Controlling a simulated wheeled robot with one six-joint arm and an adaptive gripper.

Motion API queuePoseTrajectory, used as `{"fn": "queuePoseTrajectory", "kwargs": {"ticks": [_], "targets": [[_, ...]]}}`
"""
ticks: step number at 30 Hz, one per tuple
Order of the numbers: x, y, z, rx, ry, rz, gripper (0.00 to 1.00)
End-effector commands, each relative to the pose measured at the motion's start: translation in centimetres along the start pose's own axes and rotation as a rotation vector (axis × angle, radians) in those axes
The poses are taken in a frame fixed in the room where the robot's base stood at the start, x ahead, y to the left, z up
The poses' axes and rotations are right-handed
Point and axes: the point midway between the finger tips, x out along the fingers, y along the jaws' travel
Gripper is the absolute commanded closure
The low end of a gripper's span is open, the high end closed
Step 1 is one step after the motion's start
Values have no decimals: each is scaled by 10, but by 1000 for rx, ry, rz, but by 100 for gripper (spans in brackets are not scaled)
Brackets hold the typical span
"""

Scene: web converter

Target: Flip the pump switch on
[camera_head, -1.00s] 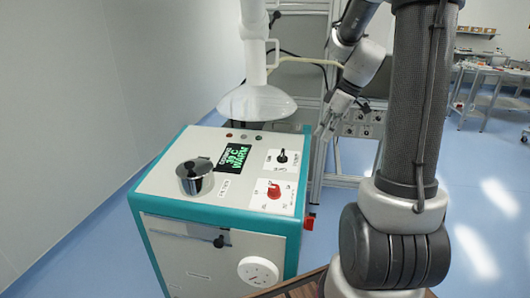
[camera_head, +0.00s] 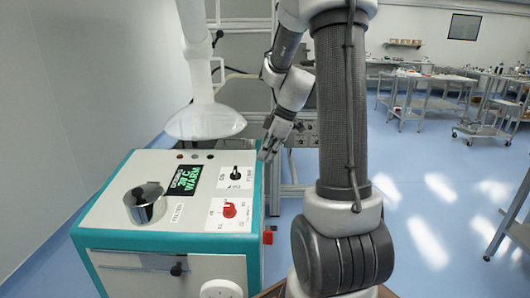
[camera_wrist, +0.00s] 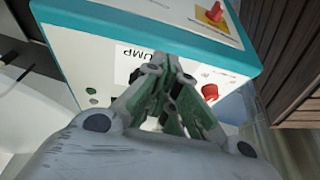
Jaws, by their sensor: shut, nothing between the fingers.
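The white and teal machine (camera_head: 110,215) stands at the left in the head view. In the wrist view, a white plate lettered "UMP" (camera_wrist: 130,62), its start cut off, sits on a white face below a teal edge. My gripper (camera_head: 266,157) is at the machine's right side, near its upper back corner. In the wrist view, my gripper (camera_wrist: 172,62) is shut and empty, its fingers covering part of that plate. No switch lever shows clearly there; the fingers may hide it. I cannot tell whether the fingertips touch the face.
A red part (camera_wrist: 210,91) sticks out right of the fingers.

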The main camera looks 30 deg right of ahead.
Motion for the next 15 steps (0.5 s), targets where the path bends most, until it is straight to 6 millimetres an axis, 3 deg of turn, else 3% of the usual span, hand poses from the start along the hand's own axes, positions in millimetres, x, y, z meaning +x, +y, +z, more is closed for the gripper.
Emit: {"fn": "queuePoseTrajectory", "kwargs": {"ticks": [9, 15], "targets": [[67, -1, -2, 0, -1, -3, 100], [75, 1, -29, -2, 0, 0, 100]]}}
